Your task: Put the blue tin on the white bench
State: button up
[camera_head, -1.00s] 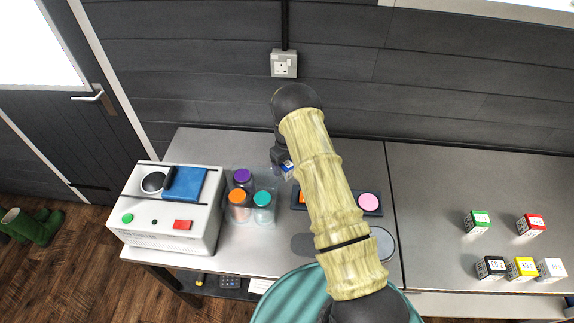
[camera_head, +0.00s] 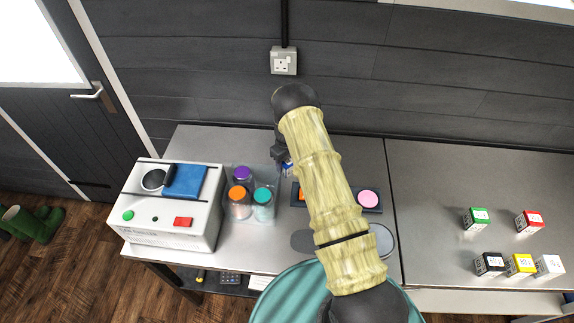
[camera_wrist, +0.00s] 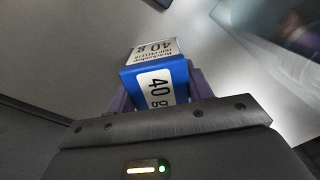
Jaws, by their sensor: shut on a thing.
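The blue tin (camera_wrist: 155,82) has white labels reading 40 g. In the wrist view it sits between the purple fingers of my gripper (camera_head: 284,160), which is shut on it. In the head view only a small blue and white part of the tin (camera_head: 288,169) shows beside my arm, over the back of the left bench. My arm hides much around it. The left bench top (camera_head: 245,240) and right bench top (camera_head: 440,210) both look grey; the right one has a pale front edge (camera_head: 485,303).
A white machine (camera_head: 170,225) stands at the left, beside several lidded jars (camera_head: 240,205). A dark tray (camera_head: 371,209) with coloured discs is partly behind my arm.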

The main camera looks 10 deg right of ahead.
jog(key=shift+a, duration=0.1)
jog(key=shift+r, duration=0.3)
notch_tip(320, 180, up, 8)
jog(key=b, duration=0.4)
jog(key=shift+r, duration=0.7)
jog(key=shift+r, duration=0.1)
